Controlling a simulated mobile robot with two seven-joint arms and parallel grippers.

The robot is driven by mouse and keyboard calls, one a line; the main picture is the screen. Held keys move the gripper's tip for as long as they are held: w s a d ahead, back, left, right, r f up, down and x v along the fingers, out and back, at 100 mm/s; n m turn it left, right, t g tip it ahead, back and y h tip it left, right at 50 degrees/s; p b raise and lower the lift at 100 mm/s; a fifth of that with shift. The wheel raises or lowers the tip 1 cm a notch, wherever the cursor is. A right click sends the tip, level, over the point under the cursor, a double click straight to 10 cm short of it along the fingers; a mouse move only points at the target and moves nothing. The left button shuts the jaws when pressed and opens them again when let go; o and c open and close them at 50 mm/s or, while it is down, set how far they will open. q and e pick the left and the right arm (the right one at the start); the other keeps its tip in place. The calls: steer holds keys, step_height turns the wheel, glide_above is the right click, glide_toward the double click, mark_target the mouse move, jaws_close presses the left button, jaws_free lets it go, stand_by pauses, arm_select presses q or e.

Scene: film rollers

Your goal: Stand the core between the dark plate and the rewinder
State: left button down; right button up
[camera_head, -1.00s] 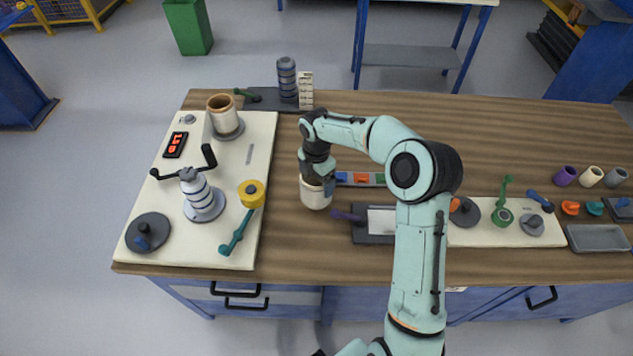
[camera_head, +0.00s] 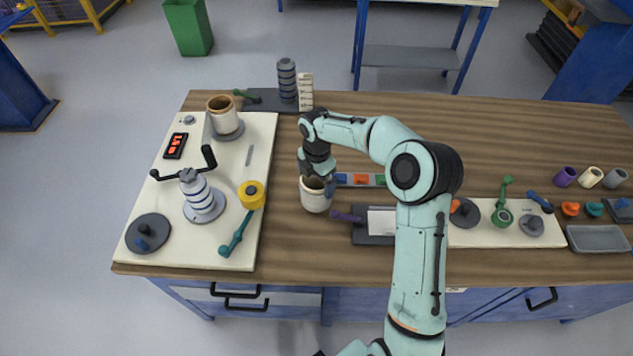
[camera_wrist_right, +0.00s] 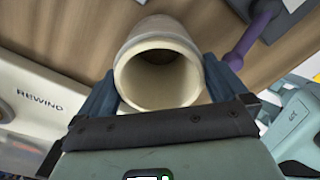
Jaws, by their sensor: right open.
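The core (camera_head: 315,199) is a hollow cream cylinder standing upright on the wooden table. It stands between the cream rewinder board (camera_head: 255,195) on its left and the dark plate (camera_head: 372,238) on its right, with bare wood on both sides. My right gripper (camera_head: 318,184) is at the core's top, its fingers open on either side of it. In the right wrist view the core (camera_wrist_right: 133,52) sits between the spread fingers, its open end facing the camera; contact with the fingers is hard to tell. The "REWIND" marking (camera_wrist_right: 40,101) shows at left there. My left gripper is not in view.
A purple handle (camera_head: 345,216) reaches from the dark plate towards the core. Behind the core lies a strip with coloured blocks (camera_head: 361,179). Bare table lies in front of the core.

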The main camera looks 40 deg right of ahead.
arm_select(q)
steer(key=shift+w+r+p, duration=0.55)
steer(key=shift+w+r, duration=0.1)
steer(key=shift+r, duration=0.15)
arm_select(e)
step_height(320, 180, up, 11)
steer(key=shift+f, duration=0.2)
